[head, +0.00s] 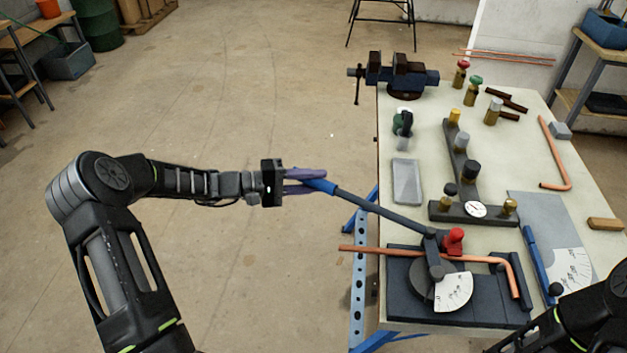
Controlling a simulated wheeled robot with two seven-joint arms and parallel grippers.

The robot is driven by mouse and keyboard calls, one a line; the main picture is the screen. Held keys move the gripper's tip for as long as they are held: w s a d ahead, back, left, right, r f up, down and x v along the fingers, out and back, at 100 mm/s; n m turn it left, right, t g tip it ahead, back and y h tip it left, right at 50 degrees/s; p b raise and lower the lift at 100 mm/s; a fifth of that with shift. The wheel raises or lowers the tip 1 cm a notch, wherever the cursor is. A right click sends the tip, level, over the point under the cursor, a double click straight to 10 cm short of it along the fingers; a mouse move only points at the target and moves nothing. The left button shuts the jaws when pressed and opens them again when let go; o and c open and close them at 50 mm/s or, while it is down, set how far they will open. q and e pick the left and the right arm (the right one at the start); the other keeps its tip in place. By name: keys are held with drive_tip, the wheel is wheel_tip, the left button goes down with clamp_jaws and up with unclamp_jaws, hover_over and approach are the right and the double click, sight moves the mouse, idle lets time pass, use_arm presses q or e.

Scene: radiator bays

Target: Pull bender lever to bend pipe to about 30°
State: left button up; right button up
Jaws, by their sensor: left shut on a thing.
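The pipe bender (400,310) sits on a dark base at the near end of the table. Its lever (385,210) is a dark bar with a blue grip (320,185), and it reaches out to the left past the table edge. My left gripper (305,182) is shut on the blue grip, off the table. A copper pipe (375,250) lies across the bender; its left end sticks out past the table edge and its right end turns down toward me. A white dial scale (453,292) shows on the bender; its marks are too small to read.
A vise (402,75) stands at the far left table corner. A grey tray (407,182), a dark valve assembly (460,150) and a bent copper pipe (552,155) lie beyond the bender. A blue-handled bar (538,262) lies right of it. The floor left of the table is clear.

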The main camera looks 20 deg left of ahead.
use_arm(q)
clamp_jaws()
idle(0.8)
